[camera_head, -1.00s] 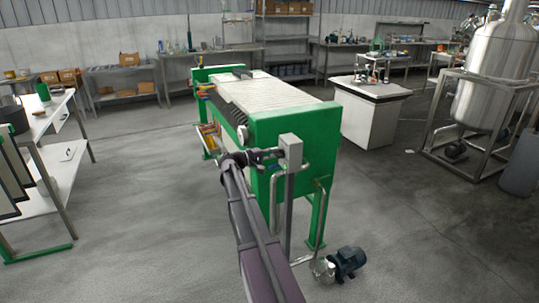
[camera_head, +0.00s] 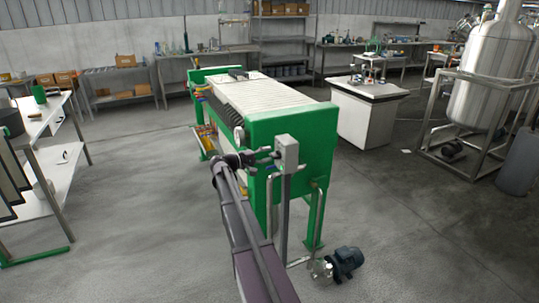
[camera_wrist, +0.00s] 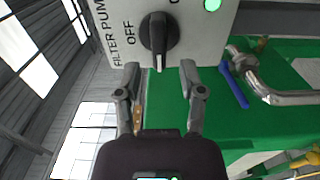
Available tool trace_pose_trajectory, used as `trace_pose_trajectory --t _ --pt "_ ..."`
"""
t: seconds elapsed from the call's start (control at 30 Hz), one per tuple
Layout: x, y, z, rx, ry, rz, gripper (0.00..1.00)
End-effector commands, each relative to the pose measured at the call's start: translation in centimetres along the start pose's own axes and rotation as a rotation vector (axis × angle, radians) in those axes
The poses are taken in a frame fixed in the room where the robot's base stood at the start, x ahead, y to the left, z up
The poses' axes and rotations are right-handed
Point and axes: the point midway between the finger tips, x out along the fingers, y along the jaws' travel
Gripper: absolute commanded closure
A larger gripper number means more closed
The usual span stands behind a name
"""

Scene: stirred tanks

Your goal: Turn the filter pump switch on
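The filter pump switch is a black rotary knob (camera_wrist: 158,40) on a light grey box, seen close in the wrist view. The box is lettered FILTER PUMP and OFF, sideways. A bright green lamp (camera_wrist: 212,4) shows at the top edge. In the head view the switch box (camera_head: 288,153) stands on a grey post before the green filter press (camera_head: 290,124). My gripper (camera_wrist: 160,72) is open, its fingertips just below the knob on either side in the wrist view. Nothing is between the fingers. In the head view my gripper (camera_head: 266,158) is close to the box's left side.
A blue-handled valve and metal pipe (camera_wrist: 262,82) lie right of the box in the wrist view. A pump motor (camera_head: 345,262) sits on the floor beside the post. A white-topped bench (camera_head: 52,120) is at left. The floor between bench and press is clear.

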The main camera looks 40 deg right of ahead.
Motion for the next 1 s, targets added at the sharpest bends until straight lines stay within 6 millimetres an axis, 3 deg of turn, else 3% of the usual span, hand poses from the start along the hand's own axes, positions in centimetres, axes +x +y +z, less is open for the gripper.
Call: trace_pose_trajectory --t 0.5,0.73,1.0 --pt "-7.9 0.0 -0.4 -0.001 0.002 0.001 0.49" --pt "-9.7 0.0 -0.5 -0.001 0.001 0.001 0.49" --pt "-9.9 0.0 -0.4 -0.002 0.000 0.001 0.49"
